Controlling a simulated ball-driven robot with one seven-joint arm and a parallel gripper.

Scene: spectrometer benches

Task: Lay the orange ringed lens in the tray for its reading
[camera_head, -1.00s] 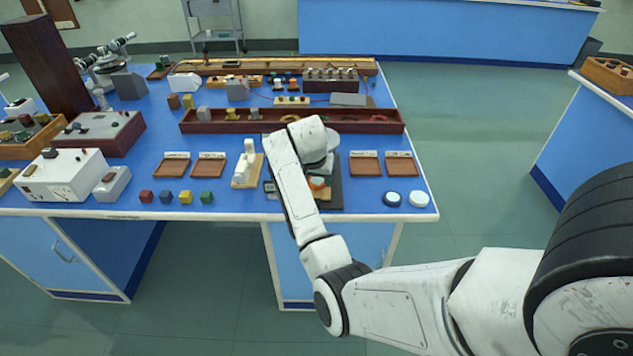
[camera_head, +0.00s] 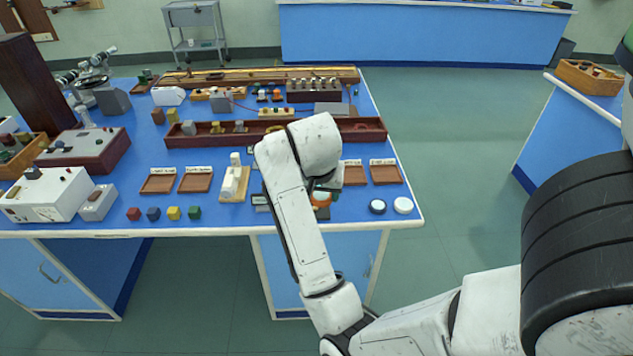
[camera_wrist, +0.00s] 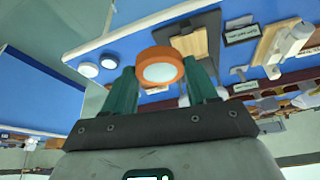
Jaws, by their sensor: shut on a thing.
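The orange ringed lens (camera_wrist: 161,66), with a pale centre, is between the green fingers of my gripper (camera_wrist: 163,78) in the wrist view. My gripper is shut on it. In the head view the orange lens (camera_head: 321,198) shows just under my gripper (camera_head: 323,190), above the bench's front part. A light wooden tray (camera_wrist: 206,44) on a dark plate (camera_wrist: 205,21) shows beyond the lens in the wrist view, partly hidden by lens and fingers. In the head view my arm covers most of that spot. The gap between lens and bench cannot be told.
Brown labelled trays (camera_head: 386,173) lie either side of my arm. A blue-rimmed disc (camera_head: 377,206) and a white disc (camera_head: 403,205) lie right of my gripper. A white instrument (camera_head: 235,179) stands to the left. Small coloured cubes (camera_head: 173,213) line the front edge.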

